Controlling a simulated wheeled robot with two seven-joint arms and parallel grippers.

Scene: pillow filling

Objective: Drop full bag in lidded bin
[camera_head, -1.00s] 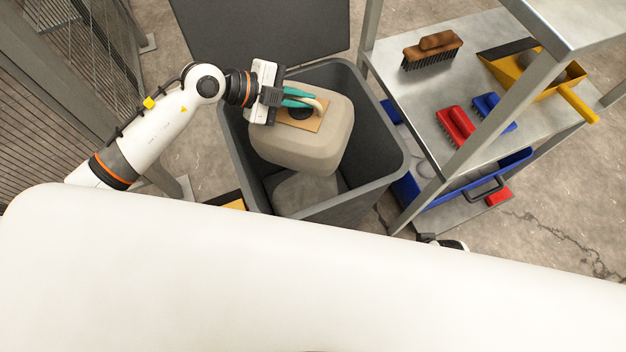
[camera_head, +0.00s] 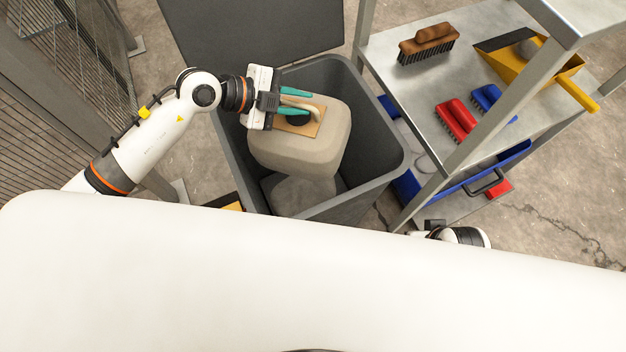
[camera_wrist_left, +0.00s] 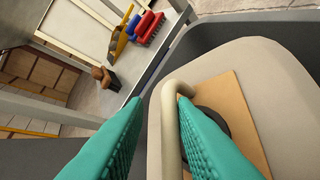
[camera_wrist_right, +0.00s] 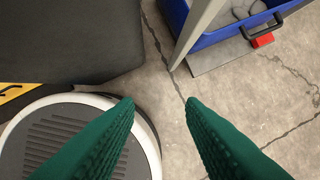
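The full bag (camera_head: 318,148) is a beige rounded block with a tan patch, a dark round spot and a pale loop handle (camera_wrist_left: 172,130). It sits tilted in the upper part of the grey bin (camera_head: 377,178), above another greyish bag (camera_head: 302,194) lower inside. The bin's dark lid (camera_head: 255,28) is swung open at the back. My left gripper (camera_head: 298,100) is at the bag's top, its teal fingers apart on either side of the handle. My right gripper (camera_wrist_right: 160,108) is open and empty over the floor, near the bin (camera_wrist_right: 75,40).
A metal shelf cart (camera_head: 400,85) stands right of the bin, with brushes (camera_head: 429,44), a yellow dustpan (camera_head: 530,75) and a blue tray (camera_head: 490,180). A mesh fence (camera_head: 40,110) stands at left. A white surface spans the front.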

